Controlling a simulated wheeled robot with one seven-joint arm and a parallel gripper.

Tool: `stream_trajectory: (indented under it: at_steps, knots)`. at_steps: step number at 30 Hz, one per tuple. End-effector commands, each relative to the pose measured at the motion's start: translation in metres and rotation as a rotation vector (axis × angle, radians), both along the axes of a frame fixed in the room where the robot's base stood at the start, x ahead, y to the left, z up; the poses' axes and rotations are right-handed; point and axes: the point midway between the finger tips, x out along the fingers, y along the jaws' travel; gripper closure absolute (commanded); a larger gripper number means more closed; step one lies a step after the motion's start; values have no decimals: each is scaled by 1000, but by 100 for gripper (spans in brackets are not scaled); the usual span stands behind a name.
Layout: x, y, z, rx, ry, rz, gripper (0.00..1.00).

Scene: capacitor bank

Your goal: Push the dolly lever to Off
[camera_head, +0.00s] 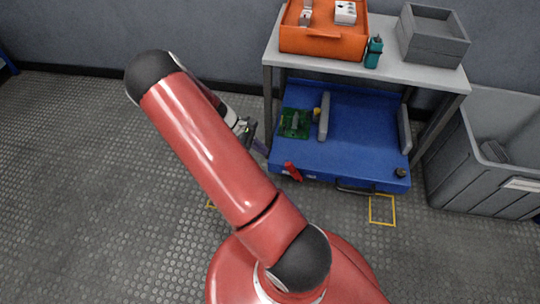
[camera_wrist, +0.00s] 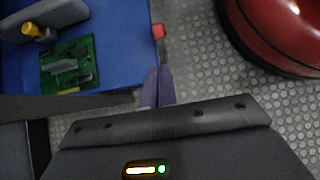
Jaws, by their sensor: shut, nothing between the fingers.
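The blue dolly (camera_head: 365,135) stands under the grey table. A red lever (camera_head: 292,171) sticks out from its front edge, left of centre, and leans outward. The lever's red end also shows in the wrist view (camera_wrist: 158,31) at the dolly's edge. My gripper (camera_head: 262,147) is by the dolly's left side, left of the lever and apart from it. In the wrist view my gripper's fingertips (camera_wrist: 157,72) are together, with nothing between them, and they point toward the dolly's edge near the lever. Any lever position marks are too small to read.
A green circuit board (camera_head: 294,123) and a grey block (camera_head: 324,116) are on the dolly. A grey crate (camera_head: 455,150) stands right. The floor at left is clear.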

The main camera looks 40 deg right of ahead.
Motion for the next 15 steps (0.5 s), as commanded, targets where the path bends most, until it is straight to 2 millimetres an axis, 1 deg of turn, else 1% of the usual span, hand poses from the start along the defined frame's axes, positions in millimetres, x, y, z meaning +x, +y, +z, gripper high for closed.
stream_trajectory:
  at_steps: [1, 9, 15]
  knots:
    - [-5, -4, -7, -1, 5, -3, 100]
    - [-30, -25, -44, -2, 4, -2, 100]
    - [-43, -36, -62, -1, 2, -1, 100]
